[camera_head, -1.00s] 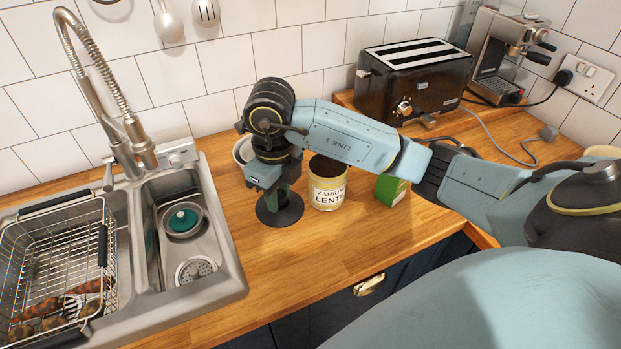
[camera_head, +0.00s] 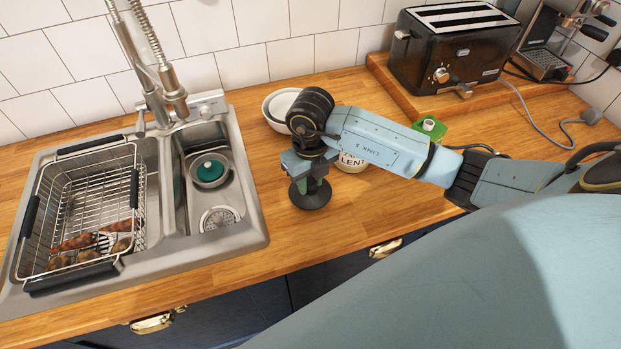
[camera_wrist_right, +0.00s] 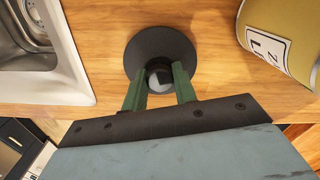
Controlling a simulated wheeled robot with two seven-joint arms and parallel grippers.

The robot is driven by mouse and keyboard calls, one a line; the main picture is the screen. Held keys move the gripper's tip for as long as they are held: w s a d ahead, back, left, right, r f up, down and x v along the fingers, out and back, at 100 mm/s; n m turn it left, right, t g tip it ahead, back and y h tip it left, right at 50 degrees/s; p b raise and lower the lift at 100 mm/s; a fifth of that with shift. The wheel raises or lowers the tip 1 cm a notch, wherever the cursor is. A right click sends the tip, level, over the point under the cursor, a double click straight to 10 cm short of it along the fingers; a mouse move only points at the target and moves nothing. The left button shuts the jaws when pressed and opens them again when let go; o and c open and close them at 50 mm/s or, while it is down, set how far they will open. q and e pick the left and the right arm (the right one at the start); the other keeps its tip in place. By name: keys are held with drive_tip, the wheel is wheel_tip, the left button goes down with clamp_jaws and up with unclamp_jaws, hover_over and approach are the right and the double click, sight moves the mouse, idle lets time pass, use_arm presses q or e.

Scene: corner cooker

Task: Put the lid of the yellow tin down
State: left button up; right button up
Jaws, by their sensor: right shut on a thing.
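The lid (camera_head: 311,199) is a dark round disc with a knob. My right gripper (camera_wrist_right: 159,82) is shut on that knob, and the lid (camera_wrist_right: 178,50) lies flat and level below the fingers. It is at or just above the wooden counter, between the sink and the tin; I cannot tell whether it touches. The yellow tin (camera_head: 350,165) stands to its right, mostly hidden behind my right arm in the head view. In the wrist view the tin (camera_wrist_right: 290,42) shows at the upper right, apart from the lid. My left gripper is not in view.
The sink (camera_head: 255,215) with a wire rack (camera_head: 95,258) is at the left. White bowls (camera_head: 280,103) stand behind my gripper. A green carton (camera_head: 431,128) and a toaster (camera_head: 452,52) are to the right. Bare counter (camera_head: 300,238) lies in front of the lid.

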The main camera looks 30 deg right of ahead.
sight(310, 182)
drive_tip(key=shift+f, duration=0.2)
drive_tip(key=shift+f, duration=0.1)
drive_tip(key=o, duration=1.1)
drive_tip(key=shift+c, duration=0.2)
wheel_tip(310, 182, up, 12)
